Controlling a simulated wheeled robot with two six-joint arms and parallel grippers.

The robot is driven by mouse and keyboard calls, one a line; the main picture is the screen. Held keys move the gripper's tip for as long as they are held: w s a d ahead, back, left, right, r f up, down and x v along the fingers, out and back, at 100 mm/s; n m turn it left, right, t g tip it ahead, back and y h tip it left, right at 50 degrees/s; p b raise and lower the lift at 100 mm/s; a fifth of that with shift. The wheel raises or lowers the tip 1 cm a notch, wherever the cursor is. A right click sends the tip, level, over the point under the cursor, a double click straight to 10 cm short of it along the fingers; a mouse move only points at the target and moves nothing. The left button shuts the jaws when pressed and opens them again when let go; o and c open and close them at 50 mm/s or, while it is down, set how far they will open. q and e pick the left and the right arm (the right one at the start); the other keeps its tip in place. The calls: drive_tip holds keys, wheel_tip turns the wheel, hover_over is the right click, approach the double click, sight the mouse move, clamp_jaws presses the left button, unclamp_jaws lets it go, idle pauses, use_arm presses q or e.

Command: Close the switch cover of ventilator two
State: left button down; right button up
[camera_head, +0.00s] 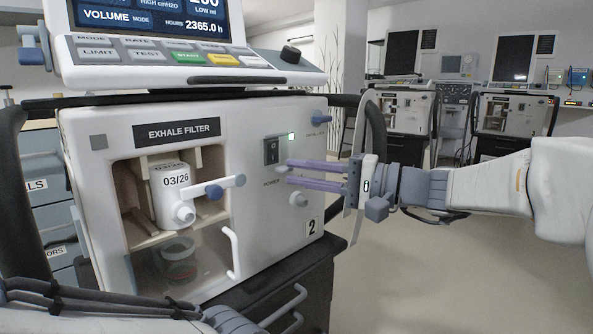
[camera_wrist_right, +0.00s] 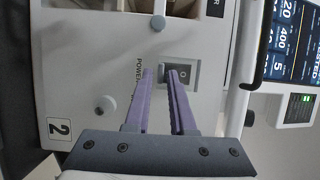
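Ventilator two (camera_head: 255,225) stands at the left of the head view, with a "2" label on its front. Its dark power switch (camera_head: 271,151) is on the upper right of the front, beside a small green light. The switch also shows in the right wrist view (camera_wrist_right: 184,73), in a grey surround. I cannot make out the cover clearly in either view. My right gripper (camera_head: 283,172) reaches in from the right with its purple fingers apart, tips just below and right of the switch. In the wrist view its fingertips (camera_wrist_right: 158,72) are beside the switch, with nothing visible between them. My left gripper is out of view.
A round knob (camera_head: 298,199) sits below the right fingers and a blue knob (camera_head: 320,117) above them. The exhale filter compartment (camera_head: 128,250) is left of the switch. Two similar ventilators (camera_head: 405,108) (camera_head: 505,115) stand farther back. The floor at right is clear.

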drive_tip(key=p+v, duration=0.2)
drive_tip(key=v, duration=0.7)
drive_tip(key=shift+s, duration=0.1)
drive_tip(key=s+a+f+n+g+h+p, duration=0.3)
drive_tip(key=s+a+f+g+h+p, duration=0.3)
drive_tip(key=s+a+f, duration=0.55)
drive_tip(key=s+d+f+n+h+p, duration=0.5)
drive_tip(key=s+d+n+h, duration=0.4)
drive_tip(key=s, duration=0.4)
wheel_tip(320, 180, up, 37)
drive_tip(key=h+p, duration=0.1)
drive_tip(key=p, duration=3.6)
drive_tip(key=shift+w+a+r+m+g, duration=0.2)
drive_tip(key=shift+w+a+m+g, duration=0.1)
drive_tip(key=shift+w+a, duration=0.1)
